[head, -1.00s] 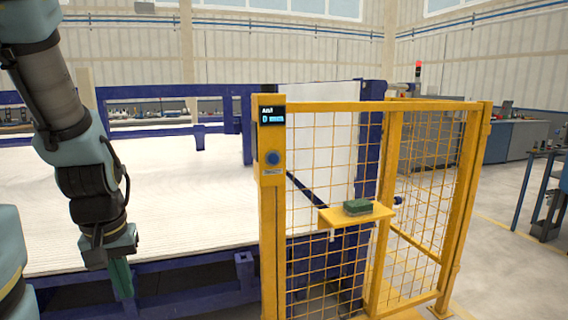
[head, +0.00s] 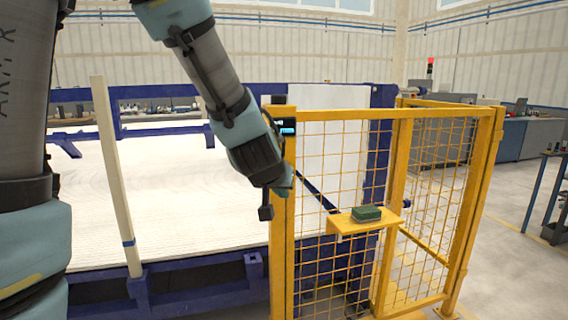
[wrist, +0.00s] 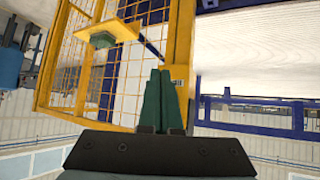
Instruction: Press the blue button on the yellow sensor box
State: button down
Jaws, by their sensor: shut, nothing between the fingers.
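The yellow sensor box sits on the fence's left yellow post (head: 282,260). Its small dark display with blue light (head: 287,127) shows partly behind my arm in the head view. The blue button is hidden behind my wrist in the head view, and I cannot see it in the wrist view. My gripper is at the post, about the button's height; its fingers are hidden in the head view. In the wrist view my gripper (wrist: 160,78) has its green fingers together and empty, pointing at the yellow post (wrist: 179,45). I cannot tell whether they touch it.
Yellow mesh fencing (head: 345,150) extends right of the post. A small yellow shelf (head: 345,226) on it holds a green block (head: 366,213). A pale upright pole (head: 117,185) stands at left. Behind is a blue-framed machine with a wide pale bed (head: 180,200). Open floor lies at right.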

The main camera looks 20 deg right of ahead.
jog(key=shift+t+h, duration=0.3)
jog(key=d+r, duration=0.1)
jog(key=s+d+r, duration=0.1)
jog(key=d, duration=0.1)
jog(key=shift+s+d, duration=0.15)
jog(key=shift+d, duration=0.1)
jog(key=w+d+b, duration=0.1)
jog(key=w, duration=0.7)
jog(key=shift+w, duration=0.4)
jog(key=shift+w+r, duration=0.1)
dwell(1.4)
jog(key=shift+w, duration=0.3)
jog(key=shift+w+d, duration=0.1)
jog(key=shift+w, duration=0.3)
dwell(0.6)
dwell(0.3)
jog(key=shift+s, duration=0.8)
